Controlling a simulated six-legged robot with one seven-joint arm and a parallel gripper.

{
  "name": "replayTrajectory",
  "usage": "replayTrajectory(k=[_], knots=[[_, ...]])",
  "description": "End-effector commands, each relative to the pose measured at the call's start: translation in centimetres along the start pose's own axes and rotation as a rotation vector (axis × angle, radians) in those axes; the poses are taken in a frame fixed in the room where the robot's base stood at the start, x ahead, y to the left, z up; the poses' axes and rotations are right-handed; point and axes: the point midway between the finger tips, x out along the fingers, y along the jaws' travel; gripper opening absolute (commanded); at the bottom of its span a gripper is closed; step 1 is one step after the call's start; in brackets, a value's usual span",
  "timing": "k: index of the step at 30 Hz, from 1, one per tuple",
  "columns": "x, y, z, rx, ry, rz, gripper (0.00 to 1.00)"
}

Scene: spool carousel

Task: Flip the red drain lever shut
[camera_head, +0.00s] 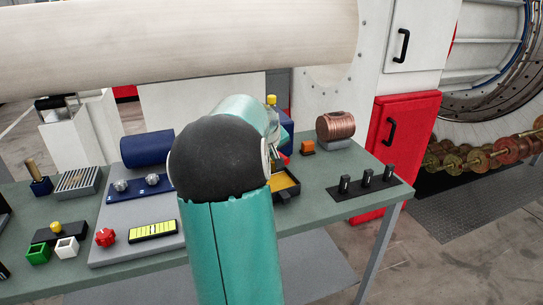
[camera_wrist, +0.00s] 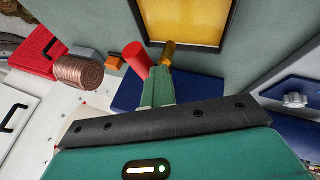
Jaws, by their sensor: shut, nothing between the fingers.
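The red drain lever (camera_wrist: 137,59) shows in the wrist view as a short red cylinder, tilted, just left of my fingertips. A small part of red (camera_head: 286,158) shows beside my arm in the head view. A brass spout-like piece (camera_wrist: 168,53) is just beyond the fingertips. My gripper (camera_wrist: 160,80) is shut and empty, close beside the lever; I cannot tell whether it touches it. In the head view my arm hides the gripper and most of the lever. A blue body (camera_wrist: 125,93) lies beneath the fingers.
A yellow-bottomed tray (camera_head: 298,190) sits beside my arm. A copper spool (camera_head: 336,126) and an orange block (camera_head: 307,147) stand behind to the right. A black strip with pegs (camera_head: 368,183) is at the right. A grey panel with a red knob (camera_head: 105,237) is left.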

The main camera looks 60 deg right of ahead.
Motion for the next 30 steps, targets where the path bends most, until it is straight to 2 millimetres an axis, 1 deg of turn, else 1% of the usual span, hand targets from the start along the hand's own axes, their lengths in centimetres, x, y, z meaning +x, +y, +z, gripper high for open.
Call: replayTrajectory(k=[1, 7, 17, 23, 30], knots=[[0.1, 0.5, 0.3, -0.013, 0.008, -0.007, 0.0], [0.5, 1.7, 0.7, -0.113, 0.055, -0.052, 0.0], [1.4, 3.6, 0.9, -0.113, 0.052, -0.052, 0.0], [2.0, 5.0, 0.9, -0.236, 0.114, -0.112, 0.0], [3.1, 6.6, 0.4, -0.418, 0.201, -0.199, 0.0]])
